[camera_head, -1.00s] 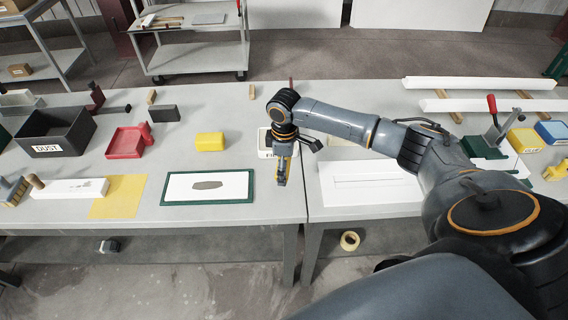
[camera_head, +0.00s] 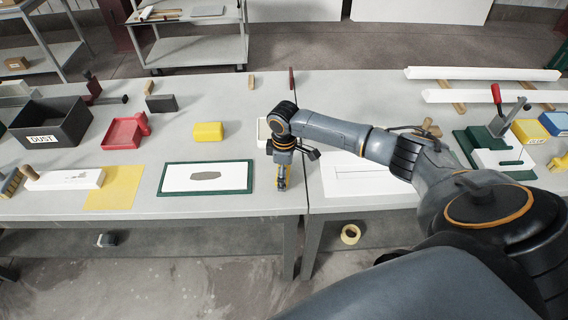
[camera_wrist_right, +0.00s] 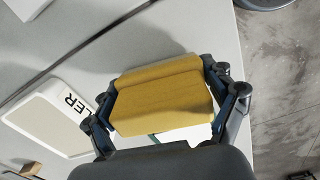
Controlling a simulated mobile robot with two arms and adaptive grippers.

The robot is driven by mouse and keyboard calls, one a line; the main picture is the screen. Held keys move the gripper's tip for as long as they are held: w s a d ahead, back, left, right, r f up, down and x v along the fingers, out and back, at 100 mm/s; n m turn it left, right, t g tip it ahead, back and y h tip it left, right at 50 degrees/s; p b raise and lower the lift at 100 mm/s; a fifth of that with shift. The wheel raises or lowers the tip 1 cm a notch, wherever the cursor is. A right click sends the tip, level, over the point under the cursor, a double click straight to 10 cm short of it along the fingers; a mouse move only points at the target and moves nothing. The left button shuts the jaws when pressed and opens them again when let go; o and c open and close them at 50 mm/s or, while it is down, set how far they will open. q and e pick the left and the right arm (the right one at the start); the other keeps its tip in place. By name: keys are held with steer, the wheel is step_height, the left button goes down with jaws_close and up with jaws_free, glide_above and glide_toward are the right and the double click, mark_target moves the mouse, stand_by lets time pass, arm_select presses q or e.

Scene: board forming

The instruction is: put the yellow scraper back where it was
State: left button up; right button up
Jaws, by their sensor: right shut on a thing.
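The yellow scraper (camera_wrist_right: 160,98) is a wide yellow piece with a ridge along one side. My right gripper (camera_head: 282,183) is shut on it, with a finger at each end in the right wrist view. In the head view the gripper points down near the table's front edge, between the green-edged board (camera_head: 206,191) and the seam of the tables; it hides most of the scraper. I cannot tell whether the scraper touches the table. The white filler tray (camera_wrist_right: 48,122) is beside the gripper; in the head view the arm partly hides it. My left gripper is not in view.
A yellow block (camera_head: 208,131), red tray (camera_head: 121,133) and black dust bin (camera_head: 52,121) stand to the left. A yellow sheet (camera_head: 115,188) lies by a white block (camera_head: 62,180). On the right are a white panel (camera_head: 360,180) and a green clamp fixture (camera_head: 480,146).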

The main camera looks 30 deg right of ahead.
steer(key=shift+f, duration=0.2)
stand_by(0.4)
steer(key=o, duration=1.1)
step_height(320, 180, up, 12)
steer(key=shift+f, duration=0.1)
